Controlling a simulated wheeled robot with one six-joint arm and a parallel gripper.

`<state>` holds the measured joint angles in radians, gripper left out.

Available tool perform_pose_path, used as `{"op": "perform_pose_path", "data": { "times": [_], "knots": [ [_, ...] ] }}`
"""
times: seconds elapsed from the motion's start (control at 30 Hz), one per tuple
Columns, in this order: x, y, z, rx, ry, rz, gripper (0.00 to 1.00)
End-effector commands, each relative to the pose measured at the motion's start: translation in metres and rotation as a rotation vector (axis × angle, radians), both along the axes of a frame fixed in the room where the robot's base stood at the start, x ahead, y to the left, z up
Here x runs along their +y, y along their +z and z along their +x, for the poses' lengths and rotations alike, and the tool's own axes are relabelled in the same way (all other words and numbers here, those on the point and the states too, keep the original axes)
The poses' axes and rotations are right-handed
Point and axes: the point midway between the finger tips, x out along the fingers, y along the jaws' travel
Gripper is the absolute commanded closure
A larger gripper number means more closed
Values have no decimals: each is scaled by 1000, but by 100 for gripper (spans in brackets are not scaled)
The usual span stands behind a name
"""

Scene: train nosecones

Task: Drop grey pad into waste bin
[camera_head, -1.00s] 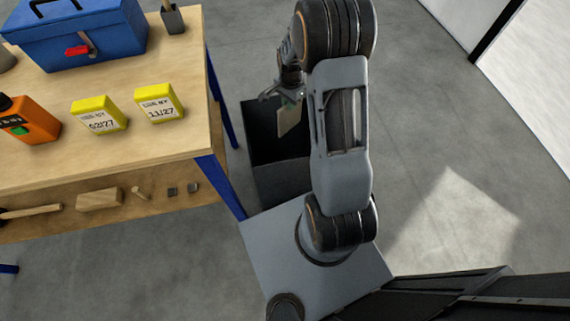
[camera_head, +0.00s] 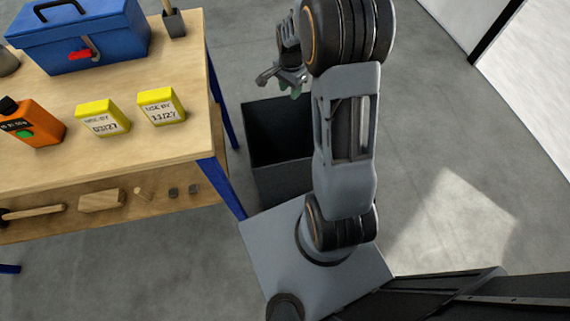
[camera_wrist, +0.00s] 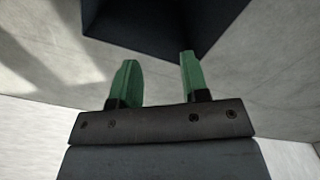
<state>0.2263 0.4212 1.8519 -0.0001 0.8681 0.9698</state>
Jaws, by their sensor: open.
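The waste bin (camera_head: 285,180) is a dark open box on the floor, right of the workbench and partly hidden by my arm. My gripper (camera_head: 283,88) is above and behind the bin's far rim in the head view, open and empty. In the wrist view the green fingertips of my gripper (camera_wrist: 157,82) stand apart with nothing between them, and the dark bin (camera_wrist: 165,22) shows beyond them. The grey pad is not visible in either current view; the bin's inside is dark and its bottom is hidden.
A wooden workbench (camera_head: 130,150) stands at the left with a blue toolbox (camera_head: 85,38), yellow boxes (camera_head: 161,107) and an orange bottle (camera_head: 33,124) on top. Its lower shelf (camera_head: 60,228) holds a mallet and small blocks. The grey floor at the right is clear.

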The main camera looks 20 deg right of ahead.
Motion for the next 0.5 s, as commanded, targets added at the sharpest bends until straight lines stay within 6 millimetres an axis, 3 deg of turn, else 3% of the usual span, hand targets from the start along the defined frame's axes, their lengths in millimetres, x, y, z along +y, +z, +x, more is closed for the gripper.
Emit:
{"op": "perform_pose_path", "data": {
  "times": [0.2, 0.5],
  "knots": [
    [0, 39, 0, -3, 0, -1, 58],
    [0, 61, 0, -1, 0, 0, 58]
  ]
}}
